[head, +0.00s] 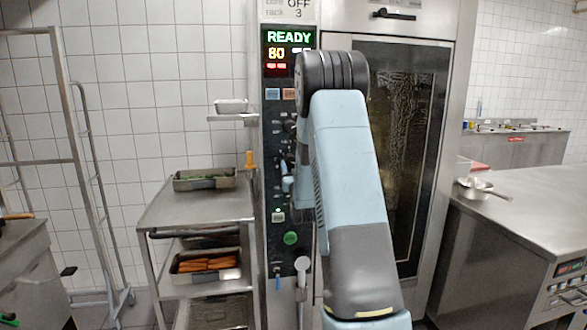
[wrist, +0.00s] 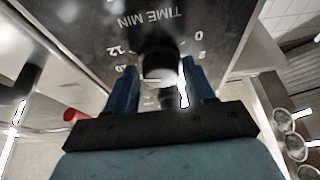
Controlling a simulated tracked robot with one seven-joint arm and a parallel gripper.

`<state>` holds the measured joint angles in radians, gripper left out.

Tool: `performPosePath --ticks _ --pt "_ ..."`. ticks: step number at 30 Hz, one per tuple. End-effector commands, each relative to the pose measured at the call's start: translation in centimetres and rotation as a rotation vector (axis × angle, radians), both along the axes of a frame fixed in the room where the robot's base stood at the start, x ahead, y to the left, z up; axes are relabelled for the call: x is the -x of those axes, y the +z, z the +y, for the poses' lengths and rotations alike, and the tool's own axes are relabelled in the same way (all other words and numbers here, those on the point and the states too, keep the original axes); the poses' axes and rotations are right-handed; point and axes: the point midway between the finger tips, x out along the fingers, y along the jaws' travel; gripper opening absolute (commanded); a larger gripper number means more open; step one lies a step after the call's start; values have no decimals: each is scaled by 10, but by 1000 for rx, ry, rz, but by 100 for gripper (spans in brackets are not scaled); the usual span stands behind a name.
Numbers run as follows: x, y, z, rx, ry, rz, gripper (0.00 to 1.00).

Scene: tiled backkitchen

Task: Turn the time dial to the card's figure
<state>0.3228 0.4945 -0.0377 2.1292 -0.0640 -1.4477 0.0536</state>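The time dial (wrist: 160,65) is a black knob under the upside-down words TIME MIN in the wrist view. Figures such as 0, 2 and 12 ring it. My gripper (wrist: 163,82) has its two blue fingers on either side of the knob, very near its sides. I cannot tell whether they touch it. In the head view my arm covers part of the oven's control panel (head: 279,185), and the dial is not clear there.
The oven display (head: 289,52) reads READY with figures below. The oven's glass door (head: 405,150) is to the right. A steel stand (head: 160,215) with trays is to the left, and a steel counter (head: 530,195) with a pan (head: 480,188) is at the right.

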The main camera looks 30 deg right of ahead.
Motion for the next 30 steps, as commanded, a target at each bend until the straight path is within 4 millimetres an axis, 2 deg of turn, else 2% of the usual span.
performPosePath --ticks 1,12,17,24,30 --pt "0 0 0 0 0 0 49" --pt "0 0 0 0 0 0 15" --pt "0 0 -1 50 -1 15 15" --pt "1 1 -3 301 1 86 14" --pt "1 1 -4 418 1 120 14"
